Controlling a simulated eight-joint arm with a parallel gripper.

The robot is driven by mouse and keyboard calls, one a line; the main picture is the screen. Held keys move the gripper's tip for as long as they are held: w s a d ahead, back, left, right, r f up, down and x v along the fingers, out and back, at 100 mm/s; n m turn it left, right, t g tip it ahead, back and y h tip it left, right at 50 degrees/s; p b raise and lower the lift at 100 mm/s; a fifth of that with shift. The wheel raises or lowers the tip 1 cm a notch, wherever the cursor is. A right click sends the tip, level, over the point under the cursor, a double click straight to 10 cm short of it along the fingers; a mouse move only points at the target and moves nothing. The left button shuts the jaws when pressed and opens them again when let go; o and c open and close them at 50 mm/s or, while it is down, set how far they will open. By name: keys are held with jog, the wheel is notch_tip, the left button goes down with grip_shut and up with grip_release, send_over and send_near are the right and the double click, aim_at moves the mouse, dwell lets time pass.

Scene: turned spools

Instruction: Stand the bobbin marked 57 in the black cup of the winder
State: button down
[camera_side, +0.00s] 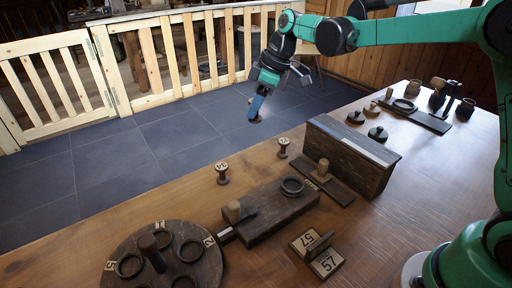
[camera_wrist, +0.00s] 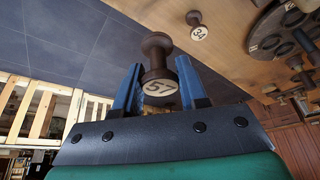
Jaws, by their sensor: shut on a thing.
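My gripper (camera_side: 258,104) is up in the air past the table's far edge, over the tiled floor. In the wrist view its blue fingers (camera_wrist: 160,92) are shut on a dark turned bobbin (camera_wrist: 157,55) with a pale end marked 57. The bobbin's end faces the wrist camera, and it shows small at the fingertips in the side view (camera_side: 254,117). A dark block (camera_side: 262,216) with a black ring (camera_side: 291,185) and a wooden knob stands mid-table. I cannot tell for certain which fitting is the winder's black cup.
A bobbin marked 34 (camera_side: 221,174) and another bobbin (camera_side: 283,148) stand near the far edge. A round dark turntable (camera_side: 120,244) with rings is front left. A tall dark box (camera_side: 350,155) stands right of the block. A plate marked 57 (camera_side: 326,264) lies in front.

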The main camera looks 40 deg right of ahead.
notch_tip(320, 180, up, 6)
jog(key=shift+r, duration=0.15)
jog(key=shift+s+r, duration=0.1)
jog(key=shift+r, duration=0.15)
jog(key=shift+s, duration=0.35)
jog(key=s+f, duration=0.7)
jog(key=s, duration=0.5)
jog(key=shift+s+a+f, duration=0.1)
jog(key=shift+f, duration=1.7)
jog(key=shift+s+a+f, duration=0.1)
jog(key=shift+f, duration=1.65)
jog(key=shift+f, duration=0.75)
jog(key=shift+c, duration=2)
grip_release()
